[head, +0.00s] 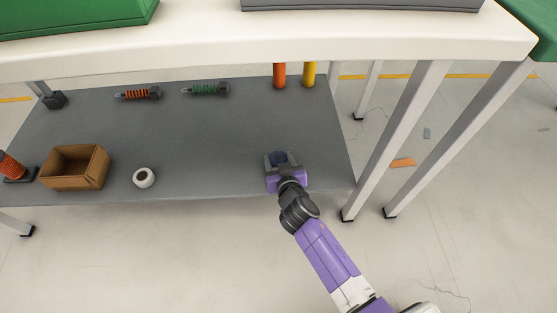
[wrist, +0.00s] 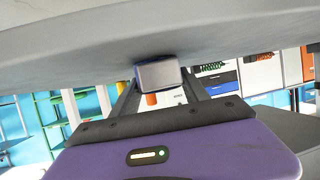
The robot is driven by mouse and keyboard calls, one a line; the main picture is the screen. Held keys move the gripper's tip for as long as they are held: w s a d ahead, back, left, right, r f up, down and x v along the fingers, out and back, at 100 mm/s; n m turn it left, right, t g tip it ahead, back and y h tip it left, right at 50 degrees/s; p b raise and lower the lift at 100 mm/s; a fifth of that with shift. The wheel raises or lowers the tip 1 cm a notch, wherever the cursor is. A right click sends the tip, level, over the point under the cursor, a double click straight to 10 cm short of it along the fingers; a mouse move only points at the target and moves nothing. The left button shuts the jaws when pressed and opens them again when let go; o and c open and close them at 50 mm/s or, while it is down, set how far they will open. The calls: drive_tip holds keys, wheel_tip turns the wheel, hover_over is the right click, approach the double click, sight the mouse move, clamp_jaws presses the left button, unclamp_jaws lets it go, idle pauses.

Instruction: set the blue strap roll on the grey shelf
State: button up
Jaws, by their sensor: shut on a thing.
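The blue strap roll (head: 279,158) is between the fingers of my gripper (head: 279,160), at the front right part of the grey shelf (head: 220,140) under the white table. In the wrist view the roll (wrist: 160,74) shows a grey face with a blue edge, between the two dark fingers of my gripper (wrist: 158,88). My gripper is shut on it. The roll is low over the shelf; I cannot tell whether it touches the surface. My gripper hides its near side in the head view.
On the shelf are a cardboard box (head: 74,167), a white tape roll (head: 144,177), an orange spring tool (head: 140,93), a green one (head: 206,89), and orange (head: 279,75) and yellow (head: 308,74) cylinders. The white tabletop (head: 330,38) hangs above. Shelf space left of my gripper is clear.

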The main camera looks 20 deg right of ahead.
drive_tip(key=o, duration=1.4)
drive_tip(key=shift+f, duration=0.1)
drive_tip(key=shift+s+r+p, duration=0.3)
drive_tip(key=shift+s+p, duration=0.05)
drive_tip(key=p+v, duration=0.3)
drive_tip(key=v, duration=0.8)
drive_tip(key=shift+s+a, duration=0.1)
drive_tip(key=shift+s, duration=0.05)
